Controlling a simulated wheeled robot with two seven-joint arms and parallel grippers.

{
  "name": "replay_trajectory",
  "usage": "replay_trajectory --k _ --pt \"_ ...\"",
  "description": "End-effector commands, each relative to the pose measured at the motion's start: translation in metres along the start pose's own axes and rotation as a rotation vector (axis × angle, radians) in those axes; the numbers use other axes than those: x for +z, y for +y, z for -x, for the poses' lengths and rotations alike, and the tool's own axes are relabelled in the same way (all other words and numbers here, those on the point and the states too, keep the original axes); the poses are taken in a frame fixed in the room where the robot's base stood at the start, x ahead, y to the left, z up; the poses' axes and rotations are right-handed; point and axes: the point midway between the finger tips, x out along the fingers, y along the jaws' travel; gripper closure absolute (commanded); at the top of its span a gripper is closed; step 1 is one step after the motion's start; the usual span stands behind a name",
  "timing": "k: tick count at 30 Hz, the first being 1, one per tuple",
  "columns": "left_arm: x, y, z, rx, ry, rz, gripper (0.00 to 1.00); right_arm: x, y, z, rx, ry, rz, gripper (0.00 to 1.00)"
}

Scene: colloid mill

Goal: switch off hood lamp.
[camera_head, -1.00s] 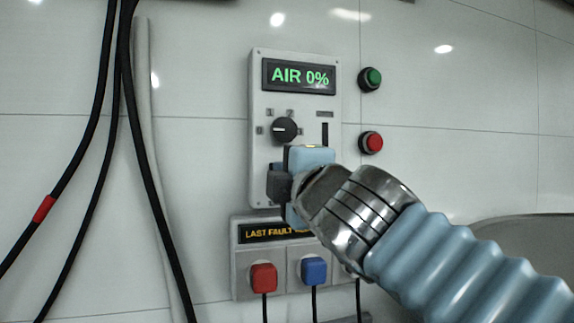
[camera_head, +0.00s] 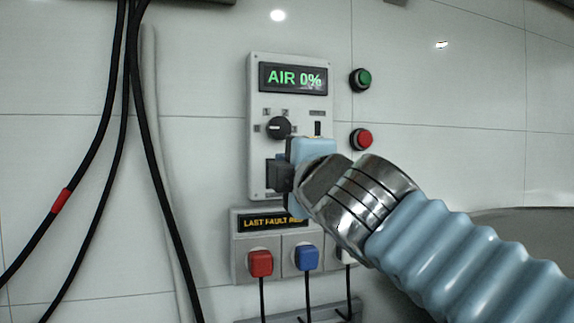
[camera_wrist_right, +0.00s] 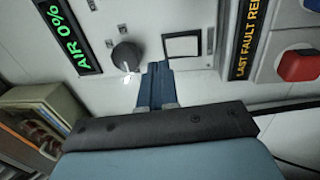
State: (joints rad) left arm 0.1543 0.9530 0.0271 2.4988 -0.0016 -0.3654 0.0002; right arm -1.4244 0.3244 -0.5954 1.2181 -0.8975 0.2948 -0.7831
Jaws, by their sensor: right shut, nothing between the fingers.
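A grey control panel (camera_head: 262,95) on the white wall shows a green "AIR 0%" display (camera_head: 293,77) and a black rotary knob (camera_head: 278,127). My right gripper (camera_head: 272,180) is shut and empty in front of the panel's lower part, partly hiding it. In the right wrist view its closed blue fingers (camera_wrist_right: 157,68) point at the panel between the knob (camera_wrist_right: 126,55) and a pale square switch with a black frame (camera_wrist_right: 182,46). Whether the fingertips touch the panel I cannot tell. No label naming a hood lamp is readable. My left gripper is not in view.
A green button (camera_head: 361,79) and a red button (camera_head: 361,139) sit right of the panel. Below is a "LAST FAULT" display (camera_head: 268,222) above red (camera_head: 260,263) and blue (camera_head: 307,257) plugs with hanging cables. Black cables (camera_head: 118,110) hang at the left.

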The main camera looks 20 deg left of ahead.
Motion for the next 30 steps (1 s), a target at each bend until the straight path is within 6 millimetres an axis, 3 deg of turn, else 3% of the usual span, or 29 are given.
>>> replay_trajectory --k 18,30 --pt "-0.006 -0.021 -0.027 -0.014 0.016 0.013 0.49 0.000 0.024 0.088 0.002 0.002 -0.002 1.00" --pt "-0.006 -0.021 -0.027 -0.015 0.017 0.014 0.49 0.000 0.028 0.097 0.001 0.000 0.000 1.00"
